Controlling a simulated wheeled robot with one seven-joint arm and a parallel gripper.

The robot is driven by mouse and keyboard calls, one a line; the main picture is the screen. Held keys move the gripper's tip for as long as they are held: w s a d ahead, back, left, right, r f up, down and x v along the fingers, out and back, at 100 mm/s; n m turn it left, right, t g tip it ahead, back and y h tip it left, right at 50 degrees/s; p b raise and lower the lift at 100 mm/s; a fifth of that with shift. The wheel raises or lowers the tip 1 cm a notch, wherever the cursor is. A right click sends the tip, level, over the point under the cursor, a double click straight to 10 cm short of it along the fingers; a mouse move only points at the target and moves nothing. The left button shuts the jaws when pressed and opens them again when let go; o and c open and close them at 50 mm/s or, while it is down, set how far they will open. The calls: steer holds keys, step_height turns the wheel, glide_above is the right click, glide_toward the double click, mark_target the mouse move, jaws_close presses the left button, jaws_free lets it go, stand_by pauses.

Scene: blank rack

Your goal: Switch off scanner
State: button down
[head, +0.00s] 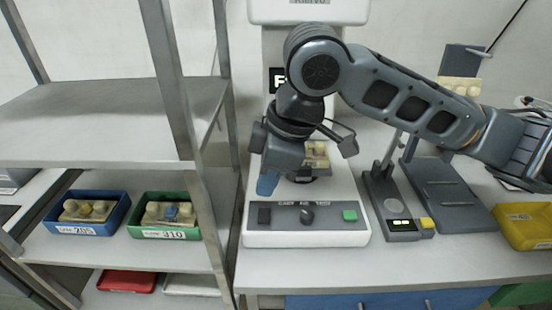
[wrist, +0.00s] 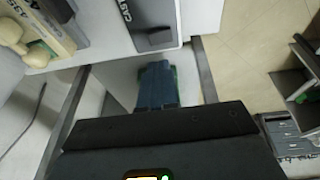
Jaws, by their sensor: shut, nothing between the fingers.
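The scanner (head: 262,239) is a white machine with a tall column behind my arm. Its sloped grey front panel (head: 328,216) carries a black rocker switch (head: 264,215) at left, a dark round knob (head: 307,215) in the middle and a green button (head: 350,215) at right. In the wrist view the switch (wrist: 155,38) shows on the grey panel near the top. My gripper (head: 267,186) is shut and empty, its blue fingertips above and behind the switch, apparently apart from it. The fingers also show in the wrist view (wrist: 156,85). My arm hides much of the column.
A beige part (head: 317,155) sits on the scanner bed beside my gripper. A steel rack (head: 100,110) stands close at left, holding a blue bin (head: 66,228) and a green bin (head: 140,231). A grey stand (head: 385,205) and a yellow bin (head: 525,230) are at right.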

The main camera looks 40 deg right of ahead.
mark_target(261, 218)
steer(key=shift+d+x, duration=0.25)
steer(key=shift+x, duration=0.95)
steer(key=shift+d+x, duration=0.25)
steer(key=shift+x, duration=0.95)
steer(key=shift+s+d+f, duration=0.1)
steer(key=shift+f, duration=0.05)
steer(key=shift+w+d+f+g+y+p, duration=0.2)
steer(key=shift+g+y+p, duration=0.25)
steer(key=shift+p, duration=0.25)
steer(key=shift+a+f+b, duration=0.1)
steer(key=shift+f+b, duration=0.05)
steer(key=shift+b, duration=0.15)
steer(key=shift+s, duration=0.1)
steer(key=shift+s+a, duration=0.45)
steer(key=shift+s, duration=0.15)
steer(key=shift+p, duration=0.35)
